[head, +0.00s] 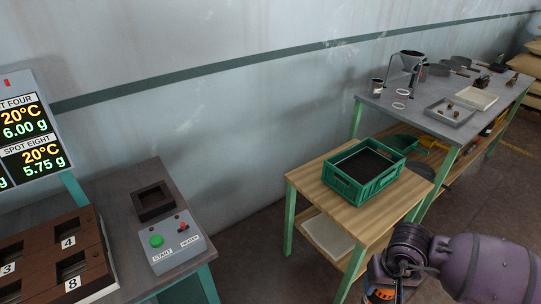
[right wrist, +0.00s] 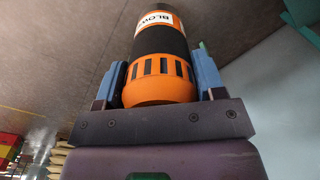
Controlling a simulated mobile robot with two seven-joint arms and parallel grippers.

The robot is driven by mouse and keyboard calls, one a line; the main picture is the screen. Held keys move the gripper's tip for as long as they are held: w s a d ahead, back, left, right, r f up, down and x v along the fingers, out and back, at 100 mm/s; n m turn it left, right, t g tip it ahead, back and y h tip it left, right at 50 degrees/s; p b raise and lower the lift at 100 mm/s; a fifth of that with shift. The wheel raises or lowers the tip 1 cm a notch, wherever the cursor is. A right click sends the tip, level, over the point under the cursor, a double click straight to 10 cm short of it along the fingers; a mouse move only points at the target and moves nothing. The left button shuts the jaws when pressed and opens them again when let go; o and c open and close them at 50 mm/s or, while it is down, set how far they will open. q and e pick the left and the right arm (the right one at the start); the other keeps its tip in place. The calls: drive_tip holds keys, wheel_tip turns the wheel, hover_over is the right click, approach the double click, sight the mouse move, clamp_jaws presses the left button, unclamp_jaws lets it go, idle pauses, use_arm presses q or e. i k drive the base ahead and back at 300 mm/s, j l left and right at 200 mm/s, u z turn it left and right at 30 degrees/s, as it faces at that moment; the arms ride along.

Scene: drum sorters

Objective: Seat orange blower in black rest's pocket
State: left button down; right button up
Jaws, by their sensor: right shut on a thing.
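The orange blower (right wrist: 160,80) has a black middle band and a white label partly reading "BLOW". My right gripper (right wrist: 163,76) is shut on it, with a blue finger on each side of its slotted orange end. In the head view my right gripper (head: 385,284) is low at the right, with a bit of orange blower (head: 378,272) showing; the rest is hidden or cut off. The black rest (head: 153,213), a square block with an open, empty-looking pocket, stands on the grey table at the left, well apart from the gripper. My left gripper is not in view.
A grey control box (head: 175,242) with a green START button stands just in front of the rest. A brown numbered block (head: 88,242) lies to its left. A wooden table (head: 320,185) with a green crate (head: 335,182) stands between rest and gripper. A cluttered bench (head: 440,122) is behind.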

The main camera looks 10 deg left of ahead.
sight(150, 202)
drive_tip(key=i+l+u, duration=0.15)
drive_tip(key=u, duration=0.35)
drive_tip(key=i+l+u, duration=0.2)
drive_tip(key=u, duration=0.3)
drive_tip(key=i+l+u, duration=0.1)
drive_tip(key=l+u, duration=0.15)
drive_tip(key=u, duration=0.25)
drive_tip(key=l+u, duration=0.3)
drive_tip(key=u, duration=0.2)
drive_tip(key=i+l, duration=0.05)
